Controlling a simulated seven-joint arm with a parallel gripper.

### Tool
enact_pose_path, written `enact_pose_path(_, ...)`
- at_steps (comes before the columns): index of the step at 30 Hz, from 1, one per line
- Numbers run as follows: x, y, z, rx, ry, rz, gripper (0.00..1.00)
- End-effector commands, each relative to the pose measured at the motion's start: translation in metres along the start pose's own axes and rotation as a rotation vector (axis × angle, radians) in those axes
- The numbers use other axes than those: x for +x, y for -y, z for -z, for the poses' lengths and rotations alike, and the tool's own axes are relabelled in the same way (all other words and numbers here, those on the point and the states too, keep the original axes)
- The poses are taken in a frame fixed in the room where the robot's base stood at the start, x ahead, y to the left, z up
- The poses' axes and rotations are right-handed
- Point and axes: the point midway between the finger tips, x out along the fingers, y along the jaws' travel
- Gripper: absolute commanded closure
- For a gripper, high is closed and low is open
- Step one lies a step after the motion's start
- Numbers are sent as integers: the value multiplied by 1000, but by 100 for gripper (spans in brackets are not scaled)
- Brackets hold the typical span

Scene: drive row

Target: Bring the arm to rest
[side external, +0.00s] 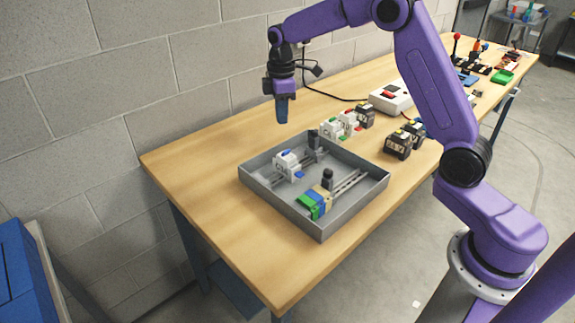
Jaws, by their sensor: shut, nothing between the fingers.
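My gripper (282,109) hangs at the end of the purple arm, pointing down, above the back left part of the wooden table (190,165). Its blue fingers are shut with nothing between them. It is apart from everything, up and behind the grey tray (345,210) in the picture. The arm is bent, with its elbow high near the top of the view.
The tray holds rails with a white block (287,164) and a green, blue and tan group (315,202). White and black blocks (398,146) stand behind and right of it, near a white box (392,97). A grey block wall runs behind. The table's left end is clear.

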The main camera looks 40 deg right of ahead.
Motion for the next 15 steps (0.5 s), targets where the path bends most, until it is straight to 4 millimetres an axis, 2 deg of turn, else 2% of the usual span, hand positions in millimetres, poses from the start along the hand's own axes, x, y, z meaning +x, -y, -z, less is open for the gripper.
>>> enact_pose_path(8, -1, 3, 1, -2, 0, 0, 100)
enact_pose_path(11, -6, 18, 6, -7, -2, -2, 100)
enact_pose_path(15, -16, 62, 13, -14, -4, -4, 100)
